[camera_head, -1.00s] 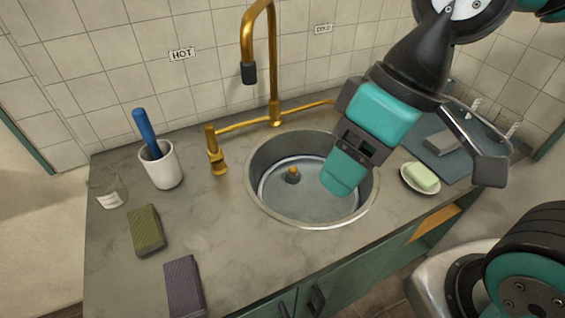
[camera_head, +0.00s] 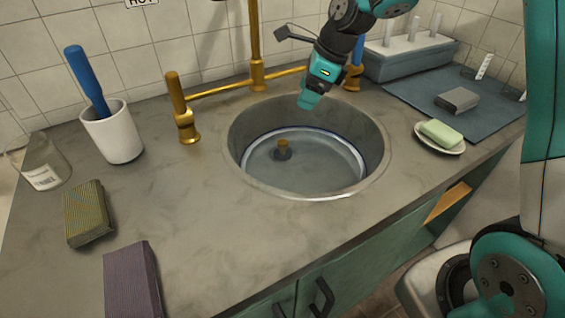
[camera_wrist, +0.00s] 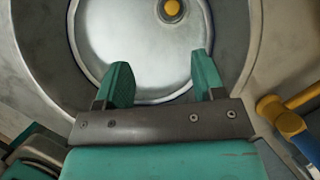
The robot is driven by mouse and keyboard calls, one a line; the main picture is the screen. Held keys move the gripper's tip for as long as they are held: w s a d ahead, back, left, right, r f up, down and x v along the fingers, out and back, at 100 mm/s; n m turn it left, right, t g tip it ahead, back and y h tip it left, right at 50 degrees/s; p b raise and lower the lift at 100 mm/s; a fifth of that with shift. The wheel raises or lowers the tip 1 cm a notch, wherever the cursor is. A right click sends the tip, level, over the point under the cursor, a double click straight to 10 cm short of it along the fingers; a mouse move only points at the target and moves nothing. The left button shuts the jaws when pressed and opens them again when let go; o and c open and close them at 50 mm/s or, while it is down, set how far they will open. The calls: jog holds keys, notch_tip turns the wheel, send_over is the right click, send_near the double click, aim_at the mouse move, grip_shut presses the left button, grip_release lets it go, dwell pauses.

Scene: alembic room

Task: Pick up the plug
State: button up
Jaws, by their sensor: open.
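The plug (camera_head: 282,154), a brass knob on a dark round base, stands on the floor of the round metal sink (camera_head: 378,165). The water in the sink surrounds its base. In the wrist view the plug (camera_wrist: 171,10) shows at the top edge, partly cut off, ahead of my fingers and a little right of their middle. My gripper (camera_wrist: 162,75) is open, with nothing between its two teal fingers. In the head view my gripper (camera_head: 308,100) hangs over the back rim of the sink, above and behind the plug, apart from it.
A brass faucet (camera_head: 257,70) and a brass tap handle (camera_head: 180,110) stand behind the sink. A blue-handled tap (camera_head: 355,68) is close to my gripper's right. A soap dish (camera_head: 440,143) lies right, a white cup (camera_head: 112,135) left.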

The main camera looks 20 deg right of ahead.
notch_tip(320, 180, down, 2)
jog(key=w+m, duration=0.1)
jog(key=m, duration=0.1)
jog(key=b, duration=0.1)
send_near(284, 142)
jog(key=x, duration=0.5)
jog(key=shift+a, duration=0.2)
jog(key=x, duration=0.5)
jog(key=shift+w+d+f+b, duration=0.1)
jog(key=shift+w+f+b, duration=0.1)
jog(key=shift+f+b, duration=0.15)
jog(key=c, duration=1)
